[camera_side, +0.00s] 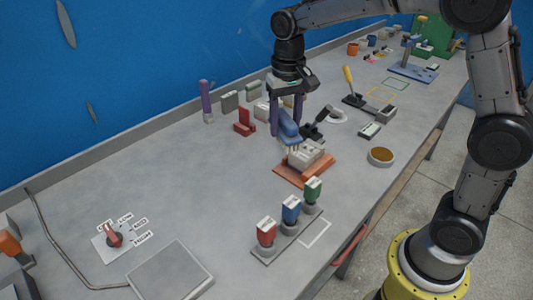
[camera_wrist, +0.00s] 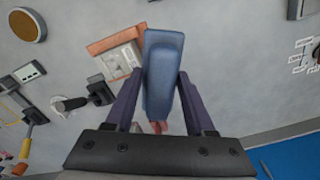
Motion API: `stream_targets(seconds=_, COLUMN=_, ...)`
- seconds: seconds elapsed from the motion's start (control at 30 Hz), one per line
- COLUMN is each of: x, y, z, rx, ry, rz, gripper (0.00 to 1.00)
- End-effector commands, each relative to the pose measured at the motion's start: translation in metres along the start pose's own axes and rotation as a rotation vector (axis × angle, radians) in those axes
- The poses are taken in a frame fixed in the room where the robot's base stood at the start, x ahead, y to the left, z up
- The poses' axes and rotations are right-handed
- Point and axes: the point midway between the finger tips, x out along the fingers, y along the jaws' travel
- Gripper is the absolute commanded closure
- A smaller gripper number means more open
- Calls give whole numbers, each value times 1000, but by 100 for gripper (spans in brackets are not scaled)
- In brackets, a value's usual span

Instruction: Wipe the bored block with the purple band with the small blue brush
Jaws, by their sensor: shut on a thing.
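My gripper (camera_side: 286,118) is shut on the small blue brush (camera_side: 289,132), with a finger on each side of its handle. In the wrist view the blue brush (camera_wrist: 163,70) lies between the two purple-grey fingers of my gripper (camera_wrist: 160,78). The brush's pale bristles point down in the side view, at the left edge of the light grey block (camera_side: 306,157). I cannot tell whether they touch it. The block sits on an orange base (camera_side: 290,175) and also shows in the wrist view (camera_wrist: 122,63), partly covered by the brush. I cannot make out its bores or a purple band.
A rack with red, blue and green-topped pieces (camera_side: 290,210) stands in front of the block. A round brown-topped dish (camera_side: 381,156) is to the right. A red stand (camera_side: 244,122) and a purple cylinder (camera_side: 206,100) are behind left. The table's left middle is clear.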

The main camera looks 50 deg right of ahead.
Motion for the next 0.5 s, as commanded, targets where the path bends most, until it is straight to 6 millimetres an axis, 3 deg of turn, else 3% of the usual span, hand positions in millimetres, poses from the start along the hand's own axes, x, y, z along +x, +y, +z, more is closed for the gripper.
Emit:
stream_targets(seconds=0.03, x=0, y=21, z=-14, rx=62, ry=0, rz=0, gripper=90)
stream_targets(seconds=0.2, x=0, y=78, z=-41, rx=216, ry=0, rz=1, gripper=90)
stream_targets(seconds=0.33, x=1, y=108, z=-51, rx=296, ry=-1, rz=1, gripper=90)
stream_targets(seconds=0.5, x=3, y=127, z=-54, rx=344, ry=-3, rz=3, gripper=90)
